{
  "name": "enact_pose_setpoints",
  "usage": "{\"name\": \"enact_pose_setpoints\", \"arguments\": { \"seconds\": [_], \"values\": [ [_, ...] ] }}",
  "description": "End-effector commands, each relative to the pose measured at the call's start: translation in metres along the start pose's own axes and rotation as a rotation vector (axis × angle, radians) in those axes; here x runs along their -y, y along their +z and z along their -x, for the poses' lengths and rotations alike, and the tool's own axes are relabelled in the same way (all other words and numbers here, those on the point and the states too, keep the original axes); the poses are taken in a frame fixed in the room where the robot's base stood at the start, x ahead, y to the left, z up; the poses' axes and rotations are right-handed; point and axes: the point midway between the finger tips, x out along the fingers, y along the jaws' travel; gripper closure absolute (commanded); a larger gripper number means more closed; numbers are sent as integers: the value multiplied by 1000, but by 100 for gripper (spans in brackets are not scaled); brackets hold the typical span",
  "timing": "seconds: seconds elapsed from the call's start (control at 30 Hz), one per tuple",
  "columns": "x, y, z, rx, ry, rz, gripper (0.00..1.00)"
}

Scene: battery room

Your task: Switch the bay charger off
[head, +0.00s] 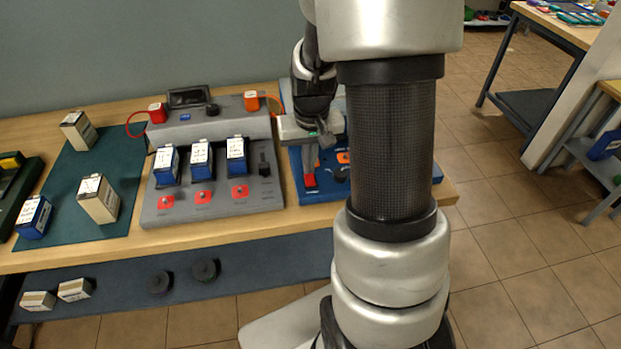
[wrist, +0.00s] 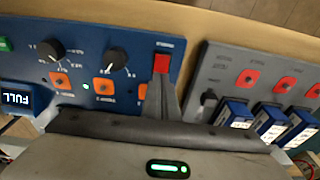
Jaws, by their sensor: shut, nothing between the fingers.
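A grey charger (head: 225,197) with three blue-and-white batteries standing in its bays sits mid-table in the head view. It also shows at the right of the wrist view (wrist: 228,68). A black switch (head: 265,164) is on its right side, also in the wrist view (wrist: 208,99). Beside it is a blue panel (wrist: 119,22) with a red switch (wrist: 162,64), two black knobs and orange buttons. The red switch also shows in the head view (head: 310,181). My gripper (wrist: 163,84) is shut and empty, its tips at or just short of the red switch; contact is unclear.
A display (wrist: 16,98) on the blue panel reads FULL. A green mat (head: 75,165) with more batteries lies on the left. My arm hides part of the blue panel in the head view. A lower shelf (head: 230,292) holds boxes and black discs.

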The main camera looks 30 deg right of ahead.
Motion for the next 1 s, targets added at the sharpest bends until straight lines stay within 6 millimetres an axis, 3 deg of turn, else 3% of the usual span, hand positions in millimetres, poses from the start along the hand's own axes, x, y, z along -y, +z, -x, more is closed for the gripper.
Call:
{"name": "enact_pose_setpoints", "arguments": {
  "seconds": [1.0],
  "values": [
    [0, 2, -13, 1, 0, 0, 100]
  ]
}}
